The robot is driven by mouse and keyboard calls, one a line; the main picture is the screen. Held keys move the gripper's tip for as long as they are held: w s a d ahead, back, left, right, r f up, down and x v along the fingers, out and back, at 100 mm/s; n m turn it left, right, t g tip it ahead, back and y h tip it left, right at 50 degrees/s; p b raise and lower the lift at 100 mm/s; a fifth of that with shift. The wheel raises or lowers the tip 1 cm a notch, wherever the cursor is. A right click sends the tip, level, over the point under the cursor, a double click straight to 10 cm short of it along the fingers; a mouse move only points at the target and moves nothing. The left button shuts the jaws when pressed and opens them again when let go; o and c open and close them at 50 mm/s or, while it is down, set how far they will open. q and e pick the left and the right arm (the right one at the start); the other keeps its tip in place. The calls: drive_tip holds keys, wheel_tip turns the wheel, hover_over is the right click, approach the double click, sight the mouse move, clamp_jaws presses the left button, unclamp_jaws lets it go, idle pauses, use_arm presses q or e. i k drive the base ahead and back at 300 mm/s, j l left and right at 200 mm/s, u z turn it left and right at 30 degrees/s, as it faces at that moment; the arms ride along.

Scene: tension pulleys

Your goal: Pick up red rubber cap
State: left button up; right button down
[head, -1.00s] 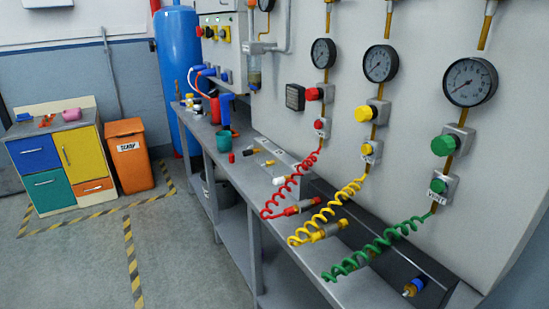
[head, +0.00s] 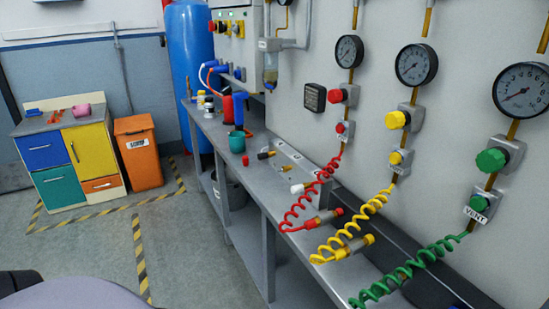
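A small red piece that looks like the rubber cap (head: 245,160) sits on the grey workbench (head: 262,192), just in front of the teal cup (head: 237,142). It is small in the picture, so its shape is hard to make out. Neither of my grippers is in view. Only a rounded grey and black part, likely of my own body, shows at the bottom left corner.
Coiled red (head: 305,205), yellow (head: 350,232) and green (head: 415,266) hoses hang from the gauge panel over the bench. Small fittings and a white piece (head: 297,189) lie near the cap. The floor left of the bench is open.

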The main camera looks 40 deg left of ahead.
sight(245, 159)
drive_tip(key=j+z, duration=0.45)
drive_tip(key=j, duration=0.3)
drive_tip(key=j+z, duration=0.45)
drive_tip(key=j, duration=0.3)
drive_tip(key=j+z, duration=0.1)
drive_tip(key=j, duration=0.3)
drive_tip(key=k+j+z, duration=0.1)
drive_tip(key=j, duration=0.3)
drive_tip(key=k+j, duration=0.1)
drive_tip(key=j, duration=0.3)
drive_tip(key=j+z, duration=0.1)
drive_tip(key=j, duration=0.3)
drive_tip(key=k+j, duration=0.15)
drive_tip(key=j, duration=0.2)
drive_tip(key=k+j, duration=0.1)
drive_tip(key=j, duration=0.3)
drive_tip(key=z, duration=0.05)
